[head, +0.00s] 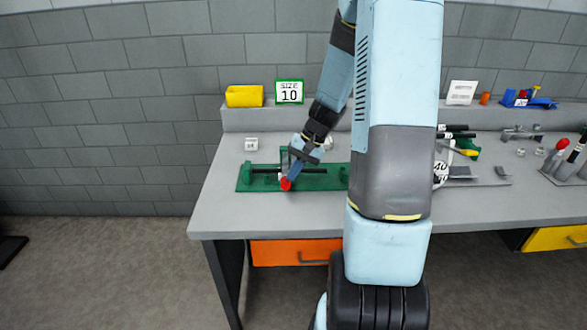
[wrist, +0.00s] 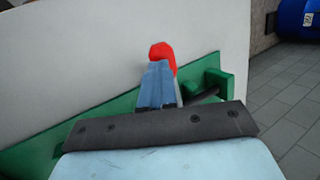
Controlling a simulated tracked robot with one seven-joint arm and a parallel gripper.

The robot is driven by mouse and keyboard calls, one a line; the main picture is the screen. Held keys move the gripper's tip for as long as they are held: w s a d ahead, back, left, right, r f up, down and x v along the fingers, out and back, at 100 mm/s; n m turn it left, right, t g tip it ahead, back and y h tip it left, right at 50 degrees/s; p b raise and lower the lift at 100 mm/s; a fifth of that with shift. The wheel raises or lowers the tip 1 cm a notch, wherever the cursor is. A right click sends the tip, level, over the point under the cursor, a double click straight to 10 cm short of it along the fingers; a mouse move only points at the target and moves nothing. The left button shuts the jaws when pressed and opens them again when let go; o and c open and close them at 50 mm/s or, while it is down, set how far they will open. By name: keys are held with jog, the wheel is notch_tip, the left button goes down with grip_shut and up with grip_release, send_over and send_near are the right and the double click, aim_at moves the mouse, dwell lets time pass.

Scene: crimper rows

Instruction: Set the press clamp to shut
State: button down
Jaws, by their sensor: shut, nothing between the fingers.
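The press clamp stands on the bench on a long green base (head: 243,183), with a dark rod running along it and a green end block. Its red knob (head: 286,184) sits at the front, low over the base. My gripper (head: 291,175) is at the clamp, with its fingers just above and behind the red knob. In the wrist view my blue fingers (wrist: 157,85) are shut with nothing between them, and the red knob (wrist: 162,54) shows just beyond their tips. I cannot tell if they touch. The clamp's middle is partly hidden by my gripper.
A small white tag (head: 251,144) is behind the base. Tools lie to the right, partly behind my arm. The bench's left front (head: 215,215) is clear.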

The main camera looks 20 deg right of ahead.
jog(key=shift+s+a+f, duration=0.25)
jog(key=shift+s+a, duration=0.1)
jog(key=shift+a, duration=0.15)
jog(key=shift+d+r, duration=0.15)
jog(key=shift+r, duration=0.3)
jog(key=s+v, duration=0.1)
jog(key=v, duration=1.2)
jog(key=shift+s+r, duration=0.2)
jog(key=shift+r, duration=0.1)
jog(key=s+a+r+n+t+h, duration=0.2)
jog(key=s+a+r, duration=0.4)
jog(key=s, duration=0.3)
jog(key=s+a+r+n+t+h, duration=0.3)
jog(key=s+a+r, duration=0.4)
jog(key=s, duration=0.2)
jog(key=shift+s+r+h, duration=0.2)
jog(key=shift+s+h, duration=0.15)
jog(key=shift+h, duration=0.05)
jog(key=shift+a, duration=0.15)
